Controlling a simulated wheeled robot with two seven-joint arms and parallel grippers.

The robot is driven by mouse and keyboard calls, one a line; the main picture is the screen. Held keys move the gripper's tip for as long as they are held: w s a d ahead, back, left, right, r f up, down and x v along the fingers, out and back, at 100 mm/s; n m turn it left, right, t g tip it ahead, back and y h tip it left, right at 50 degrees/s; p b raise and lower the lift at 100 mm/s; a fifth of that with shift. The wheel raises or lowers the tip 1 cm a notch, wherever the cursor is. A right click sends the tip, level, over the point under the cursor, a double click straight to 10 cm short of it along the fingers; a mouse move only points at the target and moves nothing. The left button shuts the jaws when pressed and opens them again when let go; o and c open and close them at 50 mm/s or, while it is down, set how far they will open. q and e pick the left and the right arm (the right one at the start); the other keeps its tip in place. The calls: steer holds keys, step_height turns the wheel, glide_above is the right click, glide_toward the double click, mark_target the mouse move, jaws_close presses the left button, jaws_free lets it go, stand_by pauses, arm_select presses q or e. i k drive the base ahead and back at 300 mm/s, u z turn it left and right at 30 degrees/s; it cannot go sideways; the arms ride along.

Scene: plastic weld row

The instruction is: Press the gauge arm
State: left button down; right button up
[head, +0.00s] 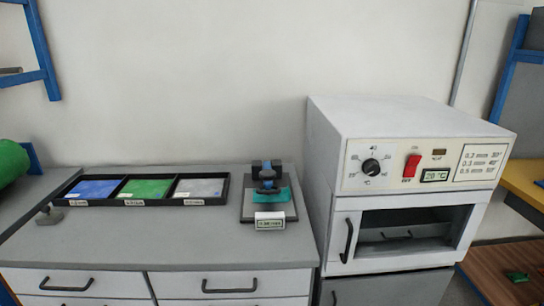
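The gauge (256,178) stands on a dark base plate (284,214) on the right part of the grey counter. A teal sheet (281,194) lies at the gauge under the arm. A small white display (269,221) sits at the front of the plate; its reading is too small to make out. Whether the arm touches the sheet cannot be told. Neither of my grippers is in view.
A black tray (141,202) with blue, green and grey sheets lies left of the gauge. A white oven (397,145) with a dial, red switch and windowed door stands close on the right. A small grey object (48,217) lies at the left. The counter front is clear.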

mark_target(267, 175)
steer(key=k, duration=0.6)
steer(key=z, duration=0.75)
steer(key=i, duration=1.2)
steer(key=u, duration=0.4)
